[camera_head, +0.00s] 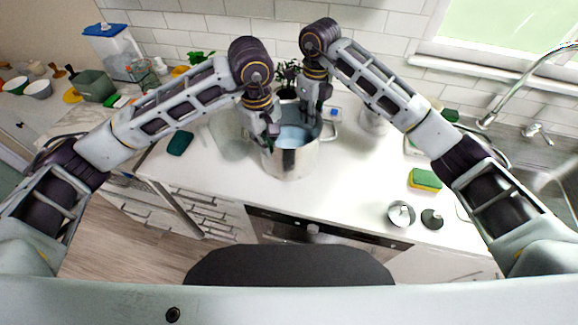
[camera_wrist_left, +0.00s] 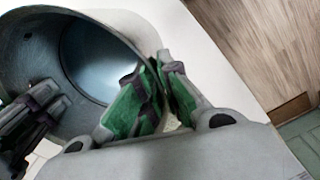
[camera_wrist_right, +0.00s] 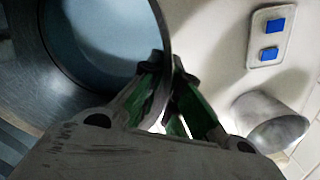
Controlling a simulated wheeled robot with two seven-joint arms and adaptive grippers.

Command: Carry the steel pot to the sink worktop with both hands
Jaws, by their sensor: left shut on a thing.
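The steel pot (camera_head: 290,160) stands upright on the white worktop, with a blue-grey inside; I cannot tell if it is lifted. My left gripper (camera_head: 269,138) is at its near left rim, shut on the pot. In the left wrist view, the left fingertips (camera_wrist_left: 157,64) meet at the edge of the pot (camera_wrist_left: 38,40). My right gripper (camera_head: 313,112) is at the far right rim. In the right wrist view, its fingertips (camera_wrist_right: 168,64) lie either side of the rim of the pot (camera_wrist_right: 110,35); whether they grip is unclear. The sink (camera_head: 545,165) is at the right.
A green and yellow sponge (camera_head: 425,179), a round metal piece (camera_head: 400,214) and a dark round piece (camera_head: 432,219) lie near the right front edge. A potted plant (camera_head: 287,78) stands behind the pot. The worktop (camera_head: 350,185) right of the pot is clear.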

